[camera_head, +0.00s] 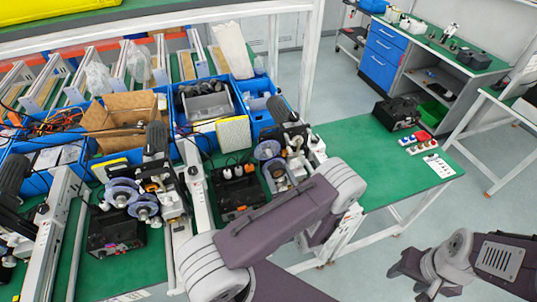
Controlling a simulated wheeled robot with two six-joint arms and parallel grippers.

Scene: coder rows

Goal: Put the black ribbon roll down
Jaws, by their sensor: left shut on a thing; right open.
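My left arm (275,225) crosses the lower middle, over the front of the green bench. Its forearm hides its own gripper and whatever that gripper holds, so I cannot see a black ribbon roll in it. Black cylinders sit on top of the coders, one at the right coder (280,108) and one at the middle coder (155,138). I cannot tell if these are ribbon rolls. Purple-grey reels (121,192) hang on the coders. My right gripper (408,283) is at the lower right, open and apparently empty, above the floor beside the bench.
The green bench top (370,155) is clear right of the coders. A black box (397,113), a red and white block (417,138) and a white power strip (440,165) lie near its right end. Blue bins (205,100) line the back. Blue drawers (380,67) stand behind.

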